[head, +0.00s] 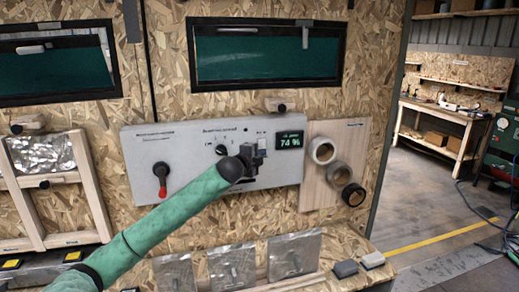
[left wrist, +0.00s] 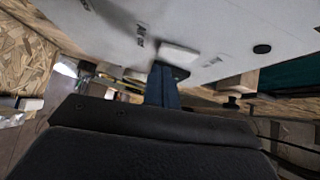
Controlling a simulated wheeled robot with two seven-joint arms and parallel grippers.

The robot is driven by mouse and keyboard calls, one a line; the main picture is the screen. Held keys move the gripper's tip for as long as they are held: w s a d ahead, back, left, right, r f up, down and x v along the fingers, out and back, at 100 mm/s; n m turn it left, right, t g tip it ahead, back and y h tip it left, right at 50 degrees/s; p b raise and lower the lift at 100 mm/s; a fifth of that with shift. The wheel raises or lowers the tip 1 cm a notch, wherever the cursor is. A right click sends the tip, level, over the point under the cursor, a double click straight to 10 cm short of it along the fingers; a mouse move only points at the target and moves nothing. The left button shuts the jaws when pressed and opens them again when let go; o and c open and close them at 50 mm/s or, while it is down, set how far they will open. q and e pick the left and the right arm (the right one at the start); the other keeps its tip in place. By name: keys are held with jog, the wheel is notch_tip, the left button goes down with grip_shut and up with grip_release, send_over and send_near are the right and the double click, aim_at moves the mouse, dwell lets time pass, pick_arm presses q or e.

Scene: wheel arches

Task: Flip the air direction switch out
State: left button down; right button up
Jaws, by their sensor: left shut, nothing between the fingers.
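The grey control panel (head: 215,160) is mounted on the wooden wall. Its switch area right of the round knob (head: 221,149) is partly hidden behind my left gripper (head: 260,143). In the left wrist view a white switch piece (left wrist: 179,52) on a dark base sits on the panel face, right at my gripper's fingertips (left wrist: 163,72); I cannot tell whether they touch. My left gripper is shut and empty. The small labels are too blurred to read, so I cannot confirm which switch is for air direction. My right gripper is out of view.
A display (head: 291,141) reading 74 % is just right of my gripper. A wooden board (head: 314,192) with round fittings stands right of the panel. The floor (head: 425,210) at right is open.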

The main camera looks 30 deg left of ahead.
pick_arm(q)
jog(key=shift+w+a+f+p, duration=0.1)
jog(key=shift+w+a+p, duration=0.2)
jog(key=shift+w+a, duration=0.2)
pick_arm(e)
jog(key=shift+s+d, duration=0.25)
jog(key=shift+s, duration=0.95)
pick_arm(q)
jog(key=shift+w+a+b, duration=0.1)
jog(key=shift+a+b, duration=0.15)
jog(key=shift+b, duration=0.3)
pick_arm(e)
jog(key=w, duration=0.2)
jog(key=shift+w+a, duration=0.25)
jog(key=shift+w, duration=0.1)
pick_arm(q)
jog(key=shift+f, duration=0.1)
